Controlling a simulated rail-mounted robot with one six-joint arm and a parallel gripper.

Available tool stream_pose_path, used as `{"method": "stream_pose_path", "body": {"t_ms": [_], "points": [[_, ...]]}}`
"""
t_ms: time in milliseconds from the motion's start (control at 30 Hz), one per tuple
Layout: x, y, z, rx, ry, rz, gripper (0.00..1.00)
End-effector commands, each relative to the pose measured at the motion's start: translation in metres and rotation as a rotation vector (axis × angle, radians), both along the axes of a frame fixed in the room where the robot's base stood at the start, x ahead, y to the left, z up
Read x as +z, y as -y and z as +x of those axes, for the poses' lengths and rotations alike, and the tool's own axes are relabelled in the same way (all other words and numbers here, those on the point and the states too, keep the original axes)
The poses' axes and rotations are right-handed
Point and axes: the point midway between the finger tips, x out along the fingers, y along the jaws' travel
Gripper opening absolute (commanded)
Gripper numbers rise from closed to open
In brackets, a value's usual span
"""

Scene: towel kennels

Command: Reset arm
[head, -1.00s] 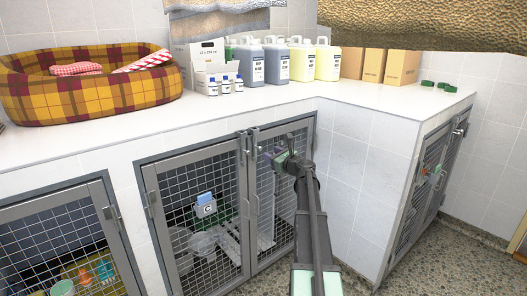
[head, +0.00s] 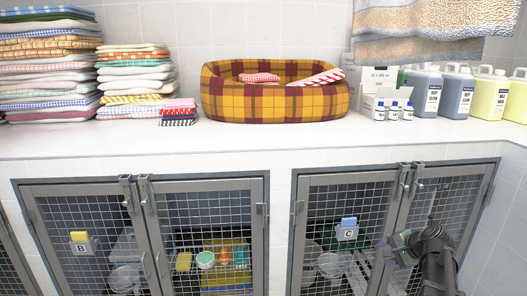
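My gripper (head: 392,250) is at the lower right of the head view, in front of the right-hand door of the kennel with the C tag (head: 346,231). My dark arm rises from the bottom edge beside it. The gripper's fingers are small and seen side-on, so I cannot tell whether they are open or shut. I see nothing clearly held in it.
Mesh kennel doors, including the one with the B tag (head: 83,244), line the front below the white counter (head: 180,138). On the counter stand folded towel stacks (head: 45,70), a plaid pet bed (head: 275,100), a carton (head: 376,88) and jugs (head: 425,92). Towels hang at upper right.

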Motion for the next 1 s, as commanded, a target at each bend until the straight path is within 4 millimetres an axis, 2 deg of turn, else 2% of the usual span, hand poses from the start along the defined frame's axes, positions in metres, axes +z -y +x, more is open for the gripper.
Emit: {"method": "stream_pose_path", "body": {"t_ms": [33,100,200,300,433,533,567,600,767,867,1000], "points": [[-0.014,-0.047,-0.027,0.162,-0.07,-0.12,0.47],[-0.03,-0.095,-0.058,0.387,-0.167,-0.28,0.47],[-0.043,-0.149,-0.102,0.66,-0.288,-0.461,0.47],[-0.048,-0.194,-0.141,0.865,-0.382,-0.6,0.47],[-0.049,-0.248,-0.168,1.013,-0.409,-0.71,0.47],[-0.049,-0.294,-0.166,1.118,-0.369,-0.736,0.47],[-0.02,-0.289,-0.165,1.105,-0.373,-0.733,0.47],[-0.002,-0.287,-0.164,1.099,-0.375,-0.731,0.47],[0.057,-0.286,-0.164,1.096,-0.375,-0.729,0.47],[0.101,-0.286,-0.164,1.095,-0.374,-0.729,0.47],[0.17,-0.286,-0.163,1.093,-0.374,-0.729,0.47]]}}
